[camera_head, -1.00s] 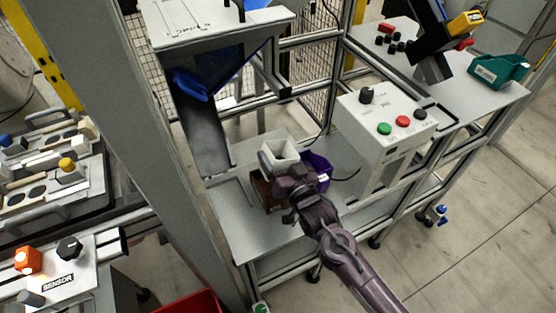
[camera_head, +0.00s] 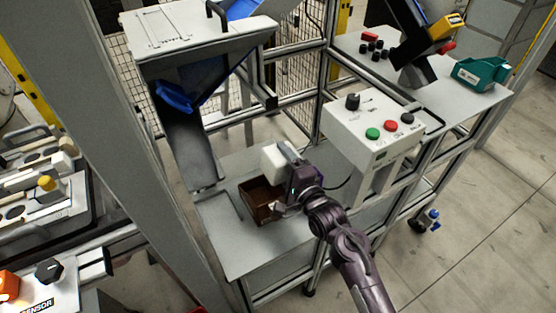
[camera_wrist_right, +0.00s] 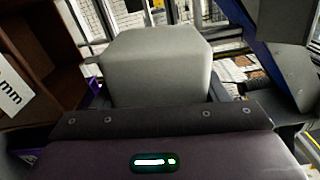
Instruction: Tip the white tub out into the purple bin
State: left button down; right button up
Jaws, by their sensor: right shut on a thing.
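The white tub (camera_head: 273,160) is in my right gripper (camera_head: 290,165), above the lower shelf. It is tilted, and its open mouth no longer faces the head camera. In the right wrist view the tub (camera_wrist_right: 160,65) fills the middle, with its outer walls showing and no contents visible. The purple bin is mostly hidden behind my right gripper and arm in the head view. A sliver of purple (camera_wrist_right: 93,86) left of the tub in the wrist view may be the bin. My left gripper is out of view.
A brown open box (camera_head: 261,204) stands on the shelf (camera_head: 225,235) just left of my gripper, and its labelled side (camera_wrist_right: 30,55) is close in the wrist view. A button panel (camera_head: 375,125) stands to the right. A grey chute (camera_head: 190,150) is at the back left.

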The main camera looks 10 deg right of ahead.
jog(key=m+p, duration=0.1)
jog(key=d+m, duration=0.1)
jog(key=shift+w+m+p, duration=0.2)
jog(key=shift+m+p, duration=0.1)
jog(key=shift+p, duration=0.1)
jog(key=m+p, duration=0.1)
jog(key=d+m+p, duration=0.1)
jog(key=shift+w+m, duration=0.2)
jog(key=shift+m, duration=0.2)
jog(key=shift+w+d+f+m+p, duration=0.15)
jog(key=shift+d+m+p, duration=0.1)
jog(key=shift+m+p, duration=0.6)
